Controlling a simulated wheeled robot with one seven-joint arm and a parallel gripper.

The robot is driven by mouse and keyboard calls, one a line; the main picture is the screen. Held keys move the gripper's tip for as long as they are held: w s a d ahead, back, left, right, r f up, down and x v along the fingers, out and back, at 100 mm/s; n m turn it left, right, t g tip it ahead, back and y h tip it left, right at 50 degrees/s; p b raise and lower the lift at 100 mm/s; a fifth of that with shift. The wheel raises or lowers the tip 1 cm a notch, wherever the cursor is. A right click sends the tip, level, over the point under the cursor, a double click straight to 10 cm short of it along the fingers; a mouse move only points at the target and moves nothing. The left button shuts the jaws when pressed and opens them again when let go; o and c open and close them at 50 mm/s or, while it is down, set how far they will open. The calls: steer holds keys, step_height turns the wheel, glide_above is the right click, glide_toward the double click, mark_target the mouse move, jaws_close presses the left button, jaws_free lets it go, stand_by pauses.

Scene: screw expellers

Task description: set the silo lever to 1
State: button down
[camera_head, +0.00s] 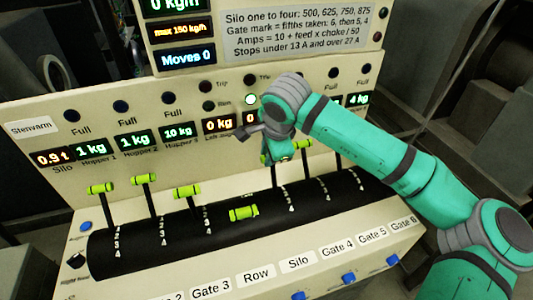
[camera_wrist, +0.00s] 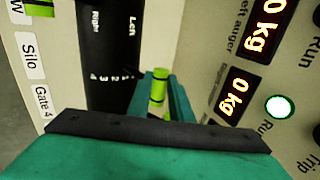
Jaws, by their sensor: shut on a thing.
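The silo lever has a lime handle (camera_wrist: 159,92) that shows between my fingers in the wrist view. In the head view its dark stem (camera_head: 276,180) rises from the black drum (camera_head: 160,223), above the Silo label (camera_head: 297,263). My gripper (camera_head: 273,157) is shut on this handle, reaching down from the panel side; the fingers also show in the wrist view (camera_wrist: 160,100). The handle stands at the panel-side end of the scale, near the 1. My fingers partly hide the handle, so the exact setting cannot be read.
The lime row handle (camera_head: 243,213) lies low on the drum, left of the silo lever. Gate levers stand to the left, such as one lime handle (camera_head: 186,190). The gate 4 handle (camera_head: 303,145) is close to the right of my fingers. The display panel rises behind.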

steer(key=c, duration=1.7)
jaws_free()
steer(key=shift+s+d+f, duration=0.1)
steer(key=shift+d+f, duration=0.3)
steer(key=shift+f, duration=0.05)
steer(key=shift+o, duration=0.6)
steer(key=shift+a+r, duration=0.2)
steer(key=shift+a, duration=0.05)
steer(key=v, duration=1)
steer(key=shift+r, duration=0.35)
